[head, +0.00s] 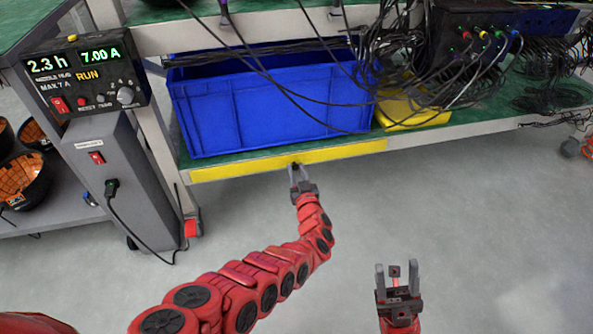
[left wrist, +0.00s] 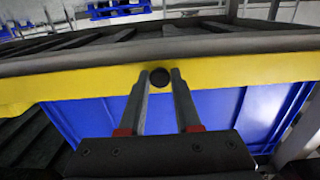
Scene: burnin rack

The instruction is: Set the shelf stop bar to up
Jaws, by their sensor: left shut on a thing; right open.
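The shelf stop bar is a yellow bar (head: 345,151) along the front edge of the lower shelf, below the blue crate in the head view. It also spans the left wrist view (left wrist: 230,75), with a dark round knob (left wrist: 160,77) on it. My left gripper (head: 296,168) is at the bar's middle, its fingers (left wrist: 160,85) on either side of the knob and shut on it. My right gripper (head: 396,272) is open and empty over the floor at the lower right, well apart from the bar.
The blue crate (head: 260,112) stands on the lower shelf (head: 480,128) behind the bar. A yellow object (head: 415,112) and dark cables lie to its right. The floor (head: 480,220) in front is clear.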

